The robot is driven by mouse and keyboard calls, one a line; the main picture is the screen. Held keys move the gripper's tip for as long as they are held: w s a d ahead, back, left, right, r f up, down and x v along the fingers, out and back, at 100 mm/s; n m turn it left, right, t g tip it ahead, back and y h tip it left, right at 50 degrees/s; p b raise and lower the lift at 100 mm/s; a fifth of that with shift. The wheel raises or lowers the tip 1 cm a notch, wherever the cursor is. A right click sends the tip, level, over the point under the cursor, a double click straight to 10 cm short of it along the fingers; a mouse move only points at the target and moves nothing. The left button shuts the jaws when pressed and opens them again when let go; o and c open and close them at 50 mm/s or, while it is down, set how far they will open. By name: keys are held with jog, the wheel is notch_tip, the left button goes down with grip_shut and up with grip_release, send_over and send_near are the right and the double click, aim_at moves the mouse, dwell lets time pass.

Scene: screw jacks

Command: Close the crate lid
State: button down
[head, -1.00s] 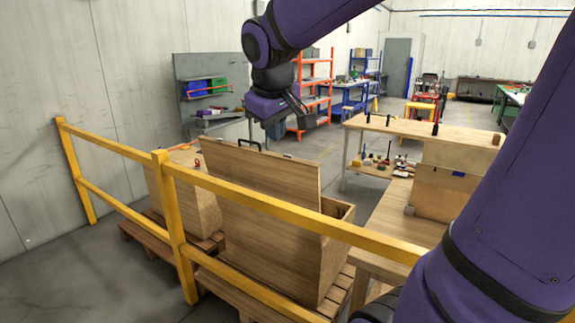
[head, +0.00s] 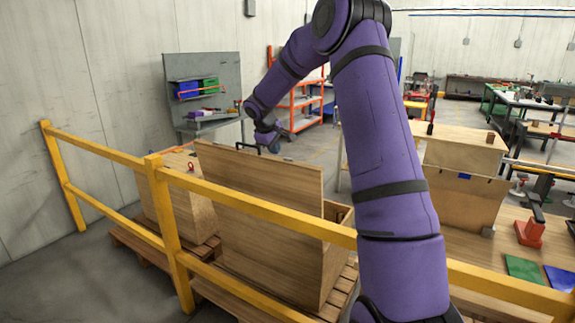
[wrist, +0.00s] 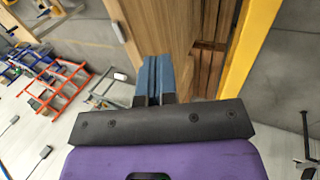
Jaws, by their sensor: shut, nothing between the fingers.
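The crate's wooden lid (head: 262,185) stands up, open, in the head view, with a dark handle (head: 250,147) at its top edge. The crate body (head: 338,268) shows at the right below it; its inside is mostly hidden by the lid. My gripper (head: 274,147) is at the lid's top edge, on the far side as seen from the head; its tips are partly hidden there. In the wrist view my gripper (wrist: 154,80) has its blue fingers together and empty, close to a wooden panel (wrist: 165,25). I cannot tell whether they touch it.
A yellow railing (head: 160,200) runs in front of the crate, and also shows in the wrist view (wrist: 250,45). Another wooden crate (head: 180,200) stands at the left. Wooden pallets (head: 140,243) lie below. A wooden bench (head: 485,240) stands at the right.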

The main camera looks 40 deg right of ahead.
aim_at(288, 163)
jog(key=w+d+f, duration=0.1)
jog(key=d+f, duration=0.1)
jog(key=f, duration=0.1)
jog(key=w+d+f, duration=0.1)
jog(key=d+f, duration=0.2)
jog(key=w+d+f, duration=0.1)
jog(key=d+f, duration=0.2)
jog(key=shift+f, duration=0.35)
jog(key=shift+w+d+r, duration=0.1)
jog(key=shift+w+d, duration=0.15)
jog(key=shift+d, duration=0.2)
